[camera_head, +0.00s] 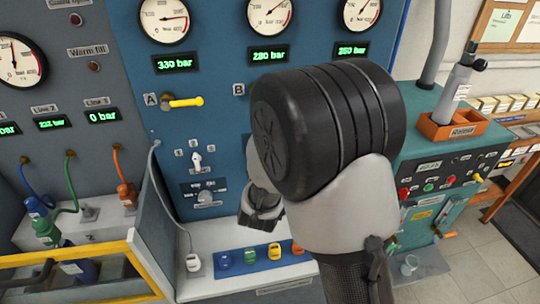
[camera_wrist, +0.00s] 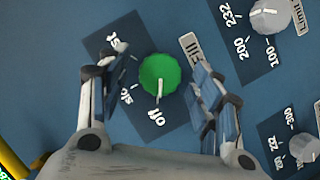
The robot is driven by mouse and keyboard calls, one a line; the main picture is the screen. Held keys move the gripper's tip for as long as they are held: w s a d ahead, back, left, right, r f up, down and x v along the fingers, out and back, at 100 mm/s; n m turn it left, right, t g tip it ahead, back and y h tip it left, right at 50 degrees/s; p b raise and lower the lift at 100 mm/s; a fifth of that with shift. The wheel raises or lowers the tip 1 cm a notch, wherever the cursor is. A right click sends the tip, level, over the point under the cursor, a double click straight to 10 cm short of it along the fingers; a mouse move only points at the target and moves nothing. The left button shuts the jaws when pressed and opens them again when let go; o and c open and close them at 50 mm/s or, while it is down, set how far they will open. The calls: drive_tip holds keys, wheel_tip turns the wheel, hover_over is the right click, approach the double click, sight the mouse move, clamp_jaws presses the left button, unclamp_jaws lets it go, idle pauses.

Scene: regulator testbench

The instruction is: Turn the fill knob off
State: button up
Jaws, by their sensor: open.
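The green fill knob (camera_wrist: 160,70) is on a blue panel (camera_wrist: 60,50) in the wrist view. Its white pointer line points down in the picture, towards the "off" label (camera_wrist: 158,116). "Slow" and "fast" labels lie to its left. My gripper (camera_wrist: 159,66) is open, with one finger on the left of the knob and one on the right. Gaps show between both fingers and the knob; I see no contact. In the head view my gripper (camera_head: 262,212) is in front of the blue panel, partly behind my own wrist. The fill knob is hidden there by my arm.
A grey limit knob (camera_wrist: 270,15) and another grey knob (camera_wrist: 304,147) are to the right in the wrist view. A yellow lever (camera_head: 183,101) juts out at A. Below is a white ledge (camera_head: 225,287) with coloured pieces. Yellow-framed bay (camera_head: 75,255) stands at left.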

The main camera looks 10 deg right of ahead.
drive_tip(key=v, duration=0.7)
drive_tip(key=shift+s, duration=0.2)
drive_tip(key=shift+a+r, duration=0.1)
drive_tip(key=shift+r, duration=0.05)
drive_tip(key=s+a+r+m+g+y, duration=0.35)
drive_tip(key=s+r+y, duration=0.2)
drive_tip(key=s, duration=0.35)
drive_tip(key=s+d+m+g, duration=0.1)
drive_tip(key=s+d+g, duration=0.2)
drive_tip(key=s, duration=0.7)
drive_tip(key=s+d+m+g, duration=0.2)
drive_tip(key=s+d+g, duration=0.1)
drive_tip(key=s, duration=0.7)
drive_tip(key=shift+s+d+h, duration=0.15)
drive_tip(key=shift+d+h, duration=0.15)
drive_tip(key=shift+h, duration=0.15)
drive_tip(key=shift+r, duration=0.15)
drive_tip(key=shift+c, duration=0.4)
